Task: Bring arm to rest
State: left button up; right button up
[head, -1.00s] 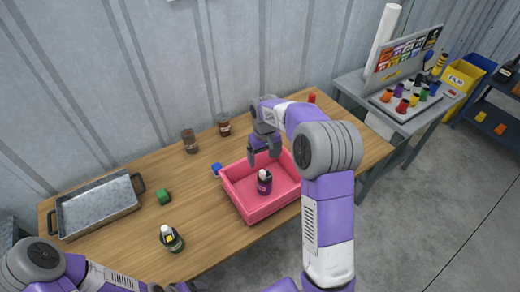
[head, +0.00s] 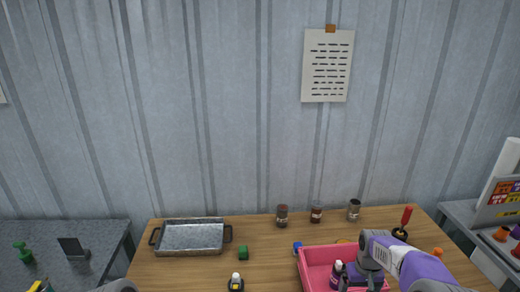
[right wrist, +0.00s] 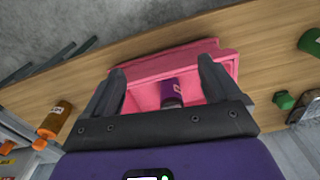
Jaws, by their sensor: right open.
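My right arm enters the head view from the lower right. Its gripper (head: 362,282) is over the pink bin (head: 312,264), open, with nothing between its fingers. The right wrist view shows the same gripper (right wrist: 160,72) with its two fingers wide apart and the pink bin (right wrist: 190,58) beyond them. A dark purple bottle (head: 337,270) with a white cap stands in the bin. It also shows in the right wrist view (right wrist: 171,91), partly hidden behind the gripper's body. Only a grey piece of my left arm shows at the bottom edge; its gripper is out of view.
Several jars (head: 316,213) stand along the back by the wall. Grey side tables (head: 62,237) flank it.

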jog(key=s+a+f+y+b, duration=0.1)
jog(key=a+f, duration=0.4)
jog(key=f, duration=0.7)
pick_arm(q)
jog(key=f+b, duration=0.2)
jog(key=f, duration=0.1)
jog(key=w+f+b, duration=0.1)
jog(key=f+b, duration=0.1)
jog(key=shift+f, duration=0.4)
pick_arm(e)
jog(key=s+a+f+m+y, duration=0.1)
jog(key=s+a+f, duration=0.6)
jog(key=s+f, duration=0.2)
jog(key=s+a+f+m+y, duration=0.1)
jog(key=s+a+f+y, duration=0.1)
jog(key=s+a+f, duration=0.5)
jog(key=s+f, duration=0.1)
jog(key=s, duration=0.4)
jog(key=shift+a+f, duration=0.3)
jog(key=shift+f, duration=0.05)
